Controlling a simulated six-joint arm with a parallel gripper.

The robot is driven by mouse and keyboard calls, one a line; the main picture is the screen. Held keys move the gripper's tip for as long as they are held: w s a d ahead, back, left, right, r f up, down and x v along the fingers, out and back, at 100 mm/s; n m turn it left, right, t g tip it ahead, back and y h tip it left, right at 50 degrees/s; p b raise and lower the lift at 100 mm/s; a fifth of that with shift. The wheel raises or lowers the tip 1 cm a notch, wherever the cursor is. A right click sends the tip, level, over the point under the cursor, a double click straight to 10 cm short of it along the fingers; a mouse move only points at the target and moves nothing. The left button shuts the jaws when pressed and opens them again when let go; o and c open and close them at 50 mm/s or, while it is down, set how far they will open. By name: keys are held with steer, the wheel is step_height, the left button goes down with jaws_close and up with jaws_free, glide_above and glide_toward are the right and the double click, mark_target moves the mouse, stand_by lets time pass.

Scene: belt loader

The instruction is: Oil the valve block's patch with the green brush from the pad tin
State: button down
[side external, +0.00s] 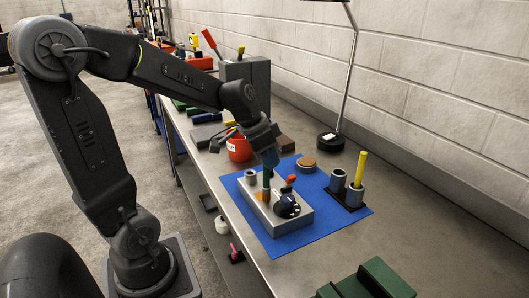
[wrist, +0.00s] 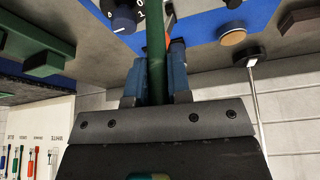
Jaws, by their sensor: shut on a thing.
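My gripper (side external: 268,160) is shut on the green brush (side external: 267,179) and holds it upright, bristle end down, over the valve block (side external: 295,222). The wrist view shows its green handle (wrist: 156,50) between the blue fingers. The brush's lower end is at or just above the orange patch (side external: 262,196) on the block's top; I cannot tell whether they touch. The block also carries a grey ring-shaped port, a red-orange lever (side external: 291,179) and a dark blue dial (side external: 287,206). The pad tin (side external: 306,162), round with a brown top, stands on the mat behind the block.
The blue mat (side external: 335,222) lies under the block. A holder with two grey cups (side external: 338,180) stands right, a yellow-handled brush (side external: 360,168) in one. A red pot (side external: 239,149), lamp base (side external: 330,142) and green part (side external: 370,280) stand around.

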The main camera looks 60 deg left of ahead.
steer(key=shift+r, duration=4.05)
